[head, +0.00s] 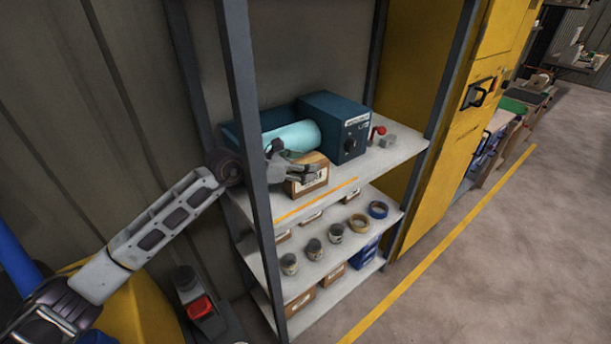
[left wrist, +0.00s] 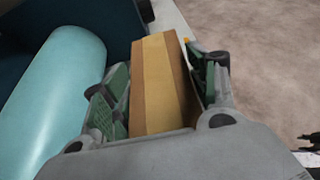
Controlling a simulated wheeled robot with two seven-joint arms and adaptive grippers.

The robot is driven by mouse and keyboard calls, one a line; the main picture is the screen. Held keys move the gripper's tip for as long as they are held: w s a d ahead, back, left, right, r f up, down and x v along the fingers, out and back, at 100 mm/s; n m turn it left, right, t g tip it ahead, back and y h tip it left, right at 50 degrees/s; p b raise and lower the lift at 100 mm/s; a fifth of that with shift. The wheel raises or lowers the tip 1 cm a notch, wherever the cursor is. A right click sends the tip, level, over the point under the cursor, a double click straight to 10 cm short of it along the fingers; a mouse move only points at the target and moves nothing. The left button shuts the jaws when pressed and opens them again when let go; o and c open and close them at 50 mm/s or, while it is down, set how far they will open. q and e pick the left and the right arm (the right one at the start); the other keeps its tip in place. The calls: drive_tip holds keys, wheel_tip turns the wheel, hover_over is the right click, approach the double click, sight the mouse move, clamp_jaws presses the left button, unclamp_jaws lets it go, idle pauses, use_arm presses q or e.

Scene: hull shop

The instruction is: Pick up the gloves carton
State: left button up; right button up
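The gloves carton (head: 307,174), a small brown box with a white label, sits on the upper shelf near its front edge. In the left wrist view the carton (left wrist: 165,82) shows its brown top with a paler tape strip, lying between my left fingers. My left gripper (head: 294,171) reaches in from the left over the carton. In the left wrist view my left gripper (left wrist: 158,88) has a finger along each side of it, with a narrow gap showing at the right; contact at the left is unclear. My right gripper is not clearly visible.
A teal roll (head: 291,137) lies close behind the carton, and a dark blue case (head: 333,118) stands behind right. A red-handled item (head: 377,133) is farther right. A grey shelf post (head: 250,130) stands in front of my left arm. Lower shelves hold cans, tape rolls and boxes.

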use_arm(q)
drive_tip(key=c, duration=0.6)
drive_tip(key=shift+r, duration=0.1)
drive_tip(key=shift+c, duration=0.2)
drive_tip(key=shift+r, duration=0.35)
wheel_tip(320, 180, up, 7)
drive_tip(key=shift+r+b, duration=0.2)
drive_tip(key=shift+b, duration=0.25)
drive_tip(key=shift+r, duration=0.9)
use_arm(e)
drive_tip(key=shift+s+f, duration=0.5)
drive_tip(key=shift+s, duration=0.15)
